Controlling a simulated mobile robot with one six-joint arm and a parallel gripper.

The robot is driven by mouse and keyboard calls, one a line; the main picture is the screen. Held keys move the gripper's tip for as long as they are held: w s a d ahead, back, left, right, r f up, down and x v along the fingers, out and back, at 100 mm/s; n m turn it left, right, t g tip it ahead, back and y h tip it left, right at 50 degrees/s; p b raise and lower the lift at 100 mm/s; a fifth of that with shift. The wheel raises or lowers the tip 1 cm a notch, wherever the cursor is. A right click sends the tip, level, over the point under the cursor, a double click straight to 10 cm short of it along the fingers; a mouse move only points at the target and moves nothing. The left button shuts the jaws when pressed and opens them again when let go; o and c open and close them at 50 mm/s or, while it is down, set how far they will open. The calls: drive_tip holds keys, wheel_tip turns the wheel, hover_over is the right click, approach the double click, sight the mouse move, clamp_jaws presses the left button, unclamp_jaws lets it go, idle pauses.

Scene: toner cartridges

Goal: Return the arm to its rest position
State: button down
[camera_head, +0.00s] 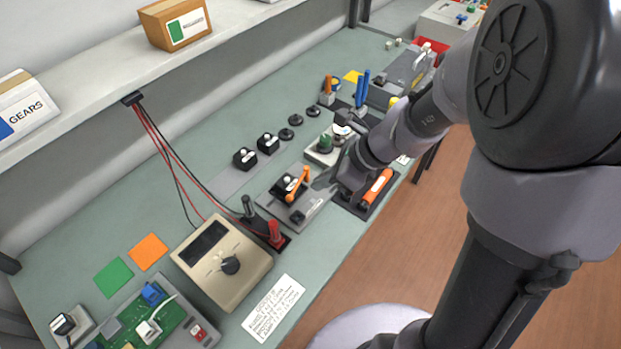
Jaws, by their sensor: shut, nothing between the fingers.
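My arm comes in from the right and reaches over the workbench (235,135). My gripper (320,182) is shut with nothing between its fingers. It is low over the bench, just right of a black block with an orange lever (298,186) on a grey plate. Whether it touches the plate or the lever I cannot tell. No toner cartridge can be made out for certain. My wrist and forearm hide part of the bench behind them.
An orange-handled tool (377,187) lies right beside my wrist. A beige meter (222,262) and a green circuit board (150,318) are at front left. A shelf (90,105) runs above the bench.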

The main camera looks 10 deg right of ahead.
drive_tip(key=shift+s+d+r, duration=0.3)
drive_tip(key=shift+s+r, duration=0.2)
drive_tip(key=shift+r, duration=0.3)
